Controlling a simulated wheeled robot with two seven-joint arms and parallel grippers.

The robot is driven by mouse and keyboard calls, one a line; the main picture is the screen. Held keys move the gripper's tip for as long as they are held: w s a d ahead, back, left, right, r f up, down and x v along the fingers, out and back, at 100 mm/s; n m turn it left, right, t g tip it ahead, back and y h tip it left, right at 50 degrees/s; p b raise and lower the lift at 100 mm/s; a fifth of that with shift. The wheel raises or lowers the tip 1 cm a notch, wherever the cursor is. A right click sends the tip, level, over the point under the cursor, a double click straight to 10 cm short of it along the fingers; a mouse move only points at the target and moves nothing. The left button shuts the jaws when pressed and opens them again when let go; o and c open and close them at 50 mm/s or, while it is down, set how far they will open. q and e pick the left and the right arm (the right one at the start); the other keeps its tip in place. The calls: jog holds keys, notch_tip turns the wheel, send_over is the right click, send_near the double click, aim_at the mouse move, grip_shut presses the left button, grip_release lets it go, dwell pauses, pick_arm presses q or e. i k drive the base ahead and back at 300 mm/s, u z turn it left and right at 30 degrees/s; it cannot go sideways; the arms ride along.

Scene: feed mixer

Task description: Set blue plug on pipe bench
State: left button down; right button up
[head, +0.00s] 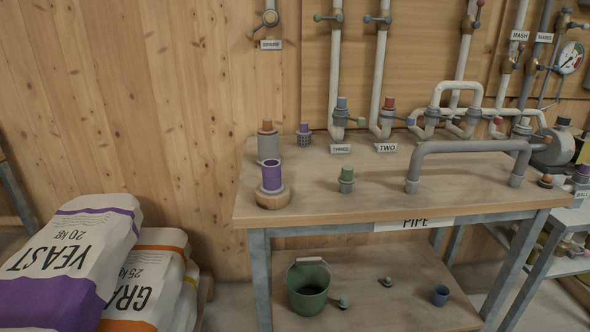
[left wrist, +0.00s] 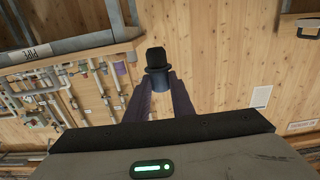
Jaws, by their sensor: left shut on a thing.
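My left gripper (left wrist: 158,80) shows only in the left wrist view. It is shut on the blue plug (left wrist: 157,74), which has a black, knob-like top and sticks out beyond the fingertips. The plug is held in the air with wooden wall behind it. The pipe bench (head: 320,216) stands at the middle right of the head view, with a "PIPE" label (head: 413,224) on its front edge. Its wooden top has bare room at the front and between the objects. My right gripper is in neither view.
On the bench are a purple cylinder (head: 271,176) on a round wooden base, a green plug (head: 346,179) and a grey bent pipe (head: 465,147). Pipes line its back. A green bucket (head: 308,290) is on the lower shelf. Sacks (head: 75,260) lie at left.

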aim_at(323, 179)
jog(key=k, duration=0.1)
jog(key=z, duration=1.95)
jog(key=i, duration=1.3)
jog(key=u, duration=2)
